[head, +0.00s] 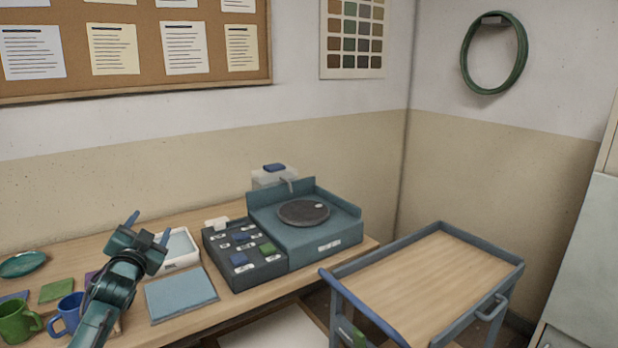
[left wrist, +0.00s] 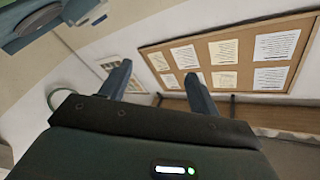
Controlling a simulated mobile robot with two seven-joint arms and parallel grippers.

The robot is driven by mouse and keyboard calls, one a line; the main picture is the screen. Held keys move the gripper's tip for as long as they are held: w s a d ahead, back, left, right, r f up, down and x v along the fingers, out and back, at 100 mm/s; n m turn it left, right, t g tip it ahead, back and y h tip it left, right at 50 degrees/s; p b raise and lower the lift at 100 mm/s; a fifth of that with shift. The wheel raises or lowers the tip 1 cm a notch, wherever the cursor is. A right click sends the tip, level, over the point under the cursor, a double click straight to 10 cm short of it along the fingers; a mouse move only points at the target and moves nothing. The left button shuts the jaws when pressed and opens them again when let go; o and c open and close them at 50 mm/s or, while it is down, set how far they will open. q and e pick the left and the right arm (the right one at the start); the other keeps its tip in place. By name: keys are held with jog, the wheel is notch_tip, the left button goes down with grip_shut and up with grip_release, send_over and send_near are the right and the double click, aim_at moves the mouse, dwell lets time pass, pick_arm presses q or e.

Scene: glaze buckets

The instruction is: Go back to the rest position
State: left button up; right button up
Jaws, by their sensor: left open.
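My left gripper (head: 147,226) is raised above the left part of the wooden table in the head view, its arm coming in from the lower left. Its two fingers are apart with nothing between them. In the left wrist view the open fingers (left wrist: 158,82) point toward the wall and the cork board (left wrist: 225,62). My right gripper is in neither view.
A green mug (head: 17,322) and a blue mug (head: 66,316) stand beside my left arm. A blue mat (head: 181,296), a dark box with blocks (head: 243,266) and a turntable unit (head: 322,244) lie rightward. A wood-topped cart (head: 430,280) stands at right.

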pick_arm(q)
jog(key=s+d+f+n+g+h, duration=0.1)
jog(key=s+d+f+g+h, duration=0.1)
jog(key=s+d+f, duration=0.6)
jog(key=s+d+f+n+g+h, duration=0.15)
jog(key=s+f, duration=0.35)
jog(key=f, duration=0.7)
jog(key=s+d+f+g, duration=0.1)
jog(key=s+d+f, duration=0.2)
jog(key=s, duration=0.6)
jog(key=s+d+f+g+h, duration=0.1)
jog(key=s+d+f+g, duration=0.1)
jog(key=s+d, duration=0.3)
jog(key=s+d+f+g+h, duration=0.1)
jog(key=s+d+f, duration=0.3)
jog(key=s, duration=0.8)
jog(key=shift+s+f+n+g, duration=0.25)
jog(key=shift+s+n+g, duration=0.05)
jog(key=shift+n+g, duration=0.15)
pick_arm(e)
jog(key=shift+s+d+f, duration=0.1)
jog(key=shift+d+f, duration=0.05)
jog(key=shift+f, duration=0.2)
